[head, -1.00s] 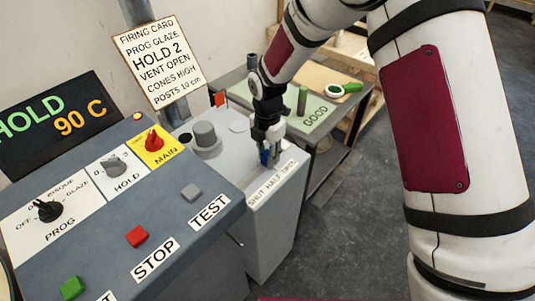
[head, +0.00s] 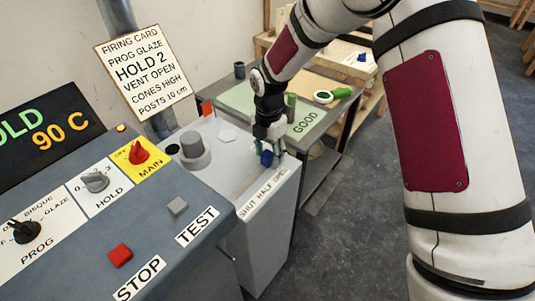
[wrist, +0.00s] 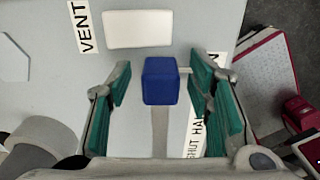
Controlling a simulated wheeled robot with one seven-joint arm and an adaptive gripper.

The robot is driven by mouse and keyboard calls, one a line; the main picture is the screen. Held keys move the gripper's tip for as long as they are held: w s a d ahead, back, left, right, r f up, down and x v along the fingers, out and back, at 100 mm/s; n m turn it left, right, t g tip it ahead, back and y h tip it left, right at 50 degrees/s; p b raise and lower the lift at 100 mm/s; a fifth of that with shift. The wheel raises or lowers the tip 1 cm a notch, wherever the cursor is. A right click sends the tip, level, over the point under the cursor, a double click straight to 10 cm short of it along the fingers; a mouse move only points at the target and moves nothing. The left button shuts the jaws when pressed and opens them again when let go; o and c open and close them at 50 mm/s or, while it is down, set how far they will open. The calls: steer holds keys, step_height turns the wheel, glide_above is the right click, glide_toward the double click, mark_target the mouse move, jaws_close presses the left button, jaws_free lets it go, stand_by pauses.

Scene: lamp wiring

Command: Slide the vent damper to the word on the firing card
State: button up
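The vent damper's blue knob (head: 266,158) stands at the OPEN end of its slot on the grey side cabinet. In the wrist view the blue knob (wrist: 160,80) has bare slot (wrist: 159,130) below it, towards SHUT. The label strip (head: 262,193) reads SHUT, HALF, OPEN. The firing card (head: 143,78) reads VENT OPEN. My gripper (wrist: 160,95) is open around the knob, with a gap between each teal finger pad and the knob. Part of the label is hidden behind the right finger in the wrist view.
A grey round knob (head: 194,148) stands on the cabinet left of my gripper. The control panel with a red button (head: 120,254) lies in front. A table with a green GOOD mat (head: 299,127) stands behind. Dark floor is clear at right.

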mark_target(270, 152)
step_height(270, 152, up, 12)
stand_by(0.7)
steer(key=s+d+r+m+t+p, duration=0.2)
steer(key=s+d+r+m, duration=1.05)
steer(key=r, duration=0.35)
steer(key=s+d+r+m+t+p, duration=0.1)
steer(key=s+d+m, duration=0.2)
steer(key=s+m, duration=0.5)
steer(key=s+d+r+m+t+p, duration=0.1)
steer(key=s+d+m, duration=0.2)
steer(key=s+m, duration=0.5)
steer(key=s, duration=0.4)
steer(key=shift+s+d+r, duration=0.2)
steer(key=shift+d+r, duration=0.15)
steer(key=shift+r, duration=0.05)
